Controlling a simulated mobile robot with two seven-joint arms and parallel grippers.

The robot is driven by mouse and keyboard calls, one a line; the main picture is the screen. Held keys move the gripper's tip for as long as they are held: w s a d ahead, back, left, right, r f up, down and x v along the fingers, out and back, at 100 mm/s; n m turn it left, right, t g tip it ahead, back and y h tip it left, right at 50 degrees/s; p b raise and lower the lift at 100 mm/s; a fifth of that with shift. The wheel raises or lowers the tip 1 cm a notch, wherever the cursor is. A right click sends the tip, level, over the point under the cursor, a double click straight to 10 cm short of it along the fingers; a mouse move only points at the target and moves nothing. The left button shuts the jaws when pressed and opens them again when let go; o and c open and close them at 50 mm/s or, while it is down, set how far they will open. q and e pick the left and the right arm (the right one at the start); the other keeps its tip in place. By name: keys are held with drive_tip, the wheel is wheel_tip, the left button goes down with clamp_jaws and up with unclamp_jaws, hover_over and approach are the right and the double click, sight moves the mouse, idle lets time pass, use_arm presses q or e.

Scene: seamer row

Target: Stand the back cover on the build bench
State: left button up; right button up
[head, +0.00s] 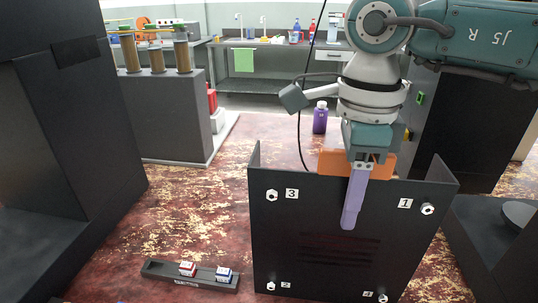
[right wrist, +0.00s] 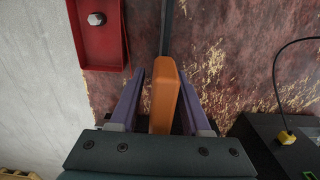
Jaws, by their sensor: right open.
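The back cover (head: 330,225) is a black panel with bent side edges, numbered labels and a bolt near each corner. It stands roughly upright at the lower middle of the head view. What is under it is not clear. An orange block (head: 331,162) shows behind its top edge, and also in the right wrist view (right wrist: 165,95). My right gripper (head: 354,205) points down at the cover's top edge, one purple finger in front of the panel. In the right wrist view its two fingers (right wrist: 164,100) are open around the orange block, with gaps beside it. My left gripper is not in view.
A dark cabinet (head: 60,150) stands at left. A purple bottle (head: 320,118) is behind. Worn red-brown surface left of the cover is mostly clear.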

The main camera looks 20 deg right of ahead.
wheel_tip(320, 180, up, 12)
drive_tip(key=shift+r, duration=0.2)
idle(0.4)
